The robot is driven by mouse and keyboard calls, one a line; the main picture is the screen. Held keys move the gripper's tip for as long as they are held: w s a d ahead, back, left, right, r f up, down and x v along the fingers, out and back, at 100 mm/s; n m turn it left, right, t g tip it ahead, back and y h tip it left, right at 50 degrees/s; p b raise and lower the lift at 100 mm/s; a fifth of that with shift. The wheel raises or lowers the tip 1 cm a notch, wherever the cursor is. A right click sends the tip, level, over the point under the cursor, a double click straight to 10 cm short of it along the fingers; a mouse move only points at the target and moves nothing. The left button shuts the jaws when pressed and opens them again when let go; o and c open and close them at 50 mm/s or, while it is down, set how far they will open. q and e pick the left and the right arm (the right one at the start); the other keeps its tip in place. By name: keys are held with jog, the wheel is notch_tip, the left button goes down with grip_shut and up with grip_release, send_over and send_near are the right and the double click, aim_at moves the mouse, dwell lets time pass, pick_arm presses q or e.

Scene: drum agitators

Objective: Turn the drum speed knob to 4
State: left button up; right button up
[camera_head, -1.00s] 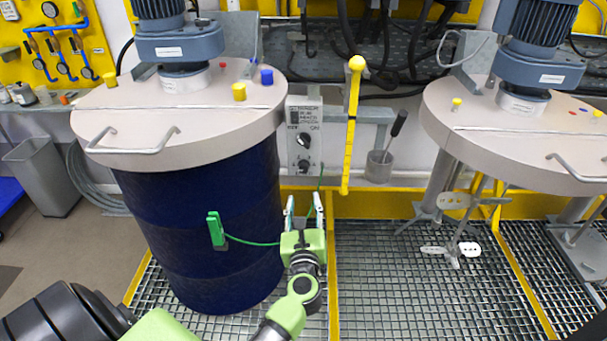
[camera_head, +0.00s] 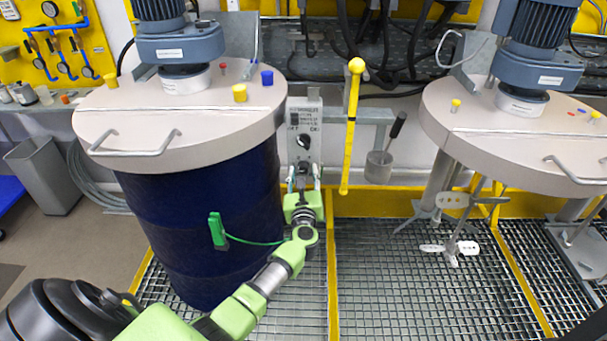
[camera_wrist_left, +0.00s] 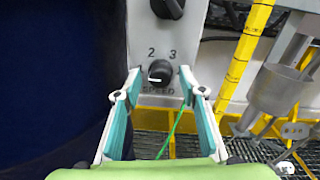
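The drum speed knob (camera_wrist_left: 160,72) is a small black dial above the word SPEED, with 1, 2 and 3 visible around it. A white mark shows on its lower left; the exact setting is unclear. No 4 is visible; the right finger covers that side. My left gripper (camera_head: 303,177) is open in front of the lower part of the grey control panel (camera_head: 304,112). In the left wrist view, its fingertips (camera_wrist_left: 162,84) appear either side of the knob, with gaps; contact cannot be seen. My right gripper is not in view.
A larger black knob (camera_head: 303,141) sits above on the panel. The blue drum (camera_head: 205,230) stands close left, with a green clamp and cable (camera_head: 217,231). A yellow bar (camera_head: 350,130) and a grey cup (camera_head: 379,167) are on the right.

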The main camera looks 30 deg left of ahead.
pick_arm(q)
grip_shut()
